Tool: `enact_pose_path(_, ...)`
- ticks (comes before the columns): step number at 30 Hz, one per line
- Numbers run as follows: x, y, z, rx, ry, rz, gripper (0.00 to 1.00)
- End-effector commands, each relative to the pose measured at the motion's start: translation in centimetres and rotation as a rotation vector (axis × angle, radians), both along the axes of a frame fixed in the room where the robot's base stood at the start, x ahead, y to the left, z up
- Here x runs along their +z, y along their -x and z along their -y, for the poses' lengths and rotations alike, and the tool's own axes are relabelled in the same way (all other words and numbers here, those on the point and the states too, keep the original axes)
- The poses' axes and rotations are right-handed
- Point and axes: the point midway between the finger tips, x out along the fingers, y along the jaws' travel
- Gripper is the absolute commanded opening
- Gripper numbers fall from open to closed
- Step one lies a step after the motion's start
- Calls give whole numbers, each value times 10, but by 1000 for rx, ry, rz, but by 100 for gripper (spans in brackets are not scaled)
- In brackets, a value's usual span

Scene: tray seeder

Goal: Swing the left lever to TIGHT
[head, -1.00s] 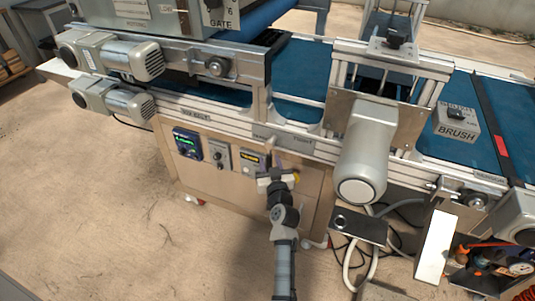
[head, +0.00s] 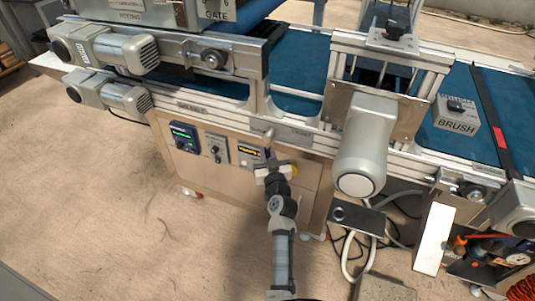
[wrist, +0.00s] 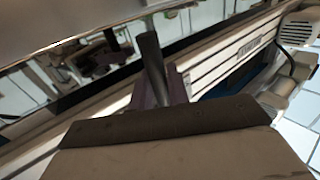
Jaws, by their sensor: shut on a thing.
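The left lever (wrist: 152,62) is a dark bar standing up between my fingers in the wrist view. In the head view, only a small pale part of what looks like the lever (head: 268,134) shows on the belt frame's front rail, just above my gripper. My gripper (head: 267,160) is shut on the lever, in front of the rail. A small label plate (head: 299,133), too blurred to read surely, lies on the rail to the right of the lever. Part of the lever is hidden by my gripper.
Control boxes (head: 184,138) are mounted on the wooden cabinet to the left of my gripper. A large grey motor (head: 365,140) juts out to the right. A BRUSH switch box (head: 457,115) sits farther right. Open floor (head: 130,220) lies at the lower left.

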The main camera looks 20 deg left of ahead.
Motion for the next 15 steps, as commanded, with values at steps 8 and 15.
enact_pose_path(8,2,0,2,0,31,-1,0)
enact_pose_path(15,5,0,12,-2,156,-3,0)
